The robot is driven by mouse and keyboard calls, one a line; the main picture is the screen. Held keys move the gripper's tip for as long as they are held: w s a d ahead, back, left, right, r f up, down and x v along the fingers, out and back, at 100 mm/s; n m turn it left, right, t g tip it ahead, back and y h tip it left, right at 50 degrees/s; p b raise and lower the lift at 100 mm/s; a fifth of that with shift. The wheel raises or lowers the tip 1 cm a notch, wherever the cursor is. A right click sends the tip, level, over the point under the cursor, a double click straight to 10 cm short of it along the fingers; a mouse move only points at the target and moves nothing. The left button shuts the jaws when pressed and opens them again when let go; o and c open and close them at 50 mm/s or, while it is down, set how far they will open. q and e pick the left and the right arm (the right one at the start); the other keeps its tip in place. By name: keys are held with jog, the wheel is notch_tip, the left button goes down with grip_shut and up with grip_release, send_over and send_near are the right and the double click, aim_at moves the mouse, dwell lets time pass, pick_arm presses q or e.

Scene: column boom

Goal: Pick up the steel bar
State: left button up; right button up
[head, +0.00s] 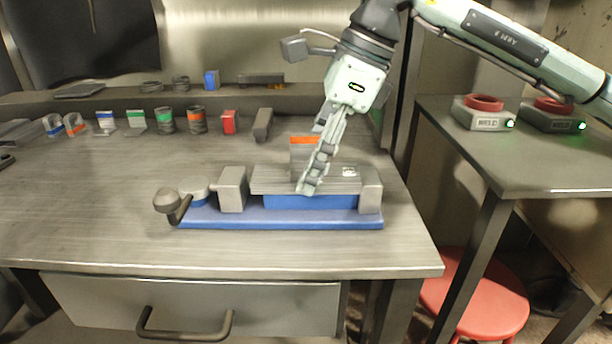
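A long grey metal block, which looks like the steel bar (273,181), lies level between the two grey jaws of a blue-based vise (281,217) on the workbench. A small pale label with dark marks shows near its right end. My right gripper (311,187) points down from above, its fingers in front of the bar's middle and hiding part of it. The fingers overlap edge-on, so I cannot tell whether they are apart or touch the bar. My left gripper is not in view.
An orange-topped grey block (301,150) stands just behind the vise. The vise's handle (167,201) sticks out left. Several small coloured parts line the bench's back, including a red block (229,121). A side table (540,170) and red stool (480,300) are right.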

aim_at(290, 168)
jog(key=c, duration=1)
jog(key=shift+r, duration=0.1)
jog(key=shift+r, duration=0.1)
jog(key=shift+r, duration=0.85)
jog(key=shift+a+r+b, duration=0.15)
jog(key=shift+r, duration=0.5)
jog(key=shift+a+r+b, duration=0.15)
jog(key=shift+r, duration=0.45)
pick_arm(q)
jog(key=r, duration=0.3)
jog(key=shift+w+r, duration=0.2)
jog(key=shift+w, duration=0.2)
pick_arm(e)
jog(key=s+a+r, duration=0.1)
jog(key=a+r, duration=0.1)
jog(key=a, duration=0.1)
jog(key=s+a+r, duration=0.1)
jog(key=a+r, duration=0.1)
jog(key=a, duration=0.2)
jog(key=s+a+r, duration=0.1)
jog(key=a+r, duration=0.1)
jog(key=a, duration=0.1)
jog(key=shift+a+r, duration=0.3)
jog(key=shift+a, duration=0.1)
